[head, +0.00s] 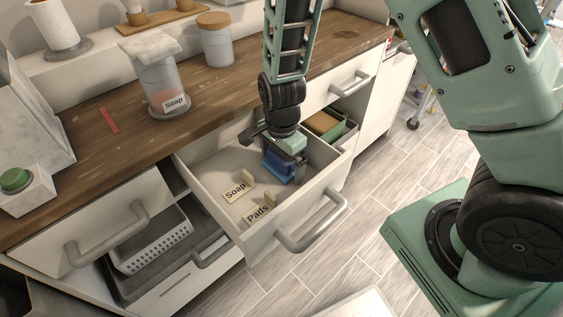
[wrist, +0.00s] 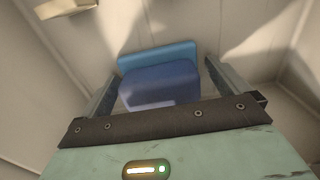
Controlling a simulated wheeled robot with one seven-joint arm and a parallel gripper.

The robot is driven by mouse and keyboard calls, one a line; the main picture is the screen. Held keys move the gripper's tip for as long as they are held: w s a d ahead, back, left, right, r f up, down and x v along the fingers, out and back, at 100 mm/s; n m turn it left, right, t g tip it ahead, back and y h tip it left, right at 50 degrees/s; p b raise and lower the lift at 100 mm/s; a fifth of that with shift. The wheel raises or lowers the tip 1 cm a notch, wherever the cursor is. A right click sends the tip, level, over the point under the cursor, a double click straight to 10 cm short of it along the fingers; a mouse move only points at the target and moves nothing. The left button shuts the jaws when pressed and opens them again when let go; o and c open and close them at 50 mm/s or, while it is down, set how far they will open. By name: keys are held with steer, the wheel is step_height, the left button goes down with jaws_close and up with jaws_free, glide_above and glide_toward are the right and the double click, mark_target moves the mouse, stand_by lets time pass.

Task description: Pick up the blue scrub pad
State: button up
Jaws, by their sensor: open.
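The blue scrub pad (head: 278,166) lies in the open drawer (head: 210,158), toward its right back side. It has a darker blue part and a lighter blue part. In the wrist view the blue scrub pad (wrist: 160,85) sits between my two fingers. My gripper (head: 281,160) reaches down into the drawer over the pad. The gripper (wrist: 158,88) is open, with one finger on each side of the pad. I cannot tell whether either finger touches it. The gripper hides part of the pad in the head view.
Labels reading Soap (head: 237,191) and Pads (head: 259,214) stand in the drawer near its left front. The drawer walls are close around my gripper. A wooden counter (head: 215,95) with a soap jar (head: 163,82) is behind. A green box (head: 327,124) sits in another drawer at right.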

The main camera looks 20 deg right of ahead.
steer(key=c, duration=0.9)
steer(key=shift+c, duration=0.2)
step_height(320, 180, up, 10)
steer(key=shift+r+p, duration=0.1)
steer(key=shift+p, duration=0.75)
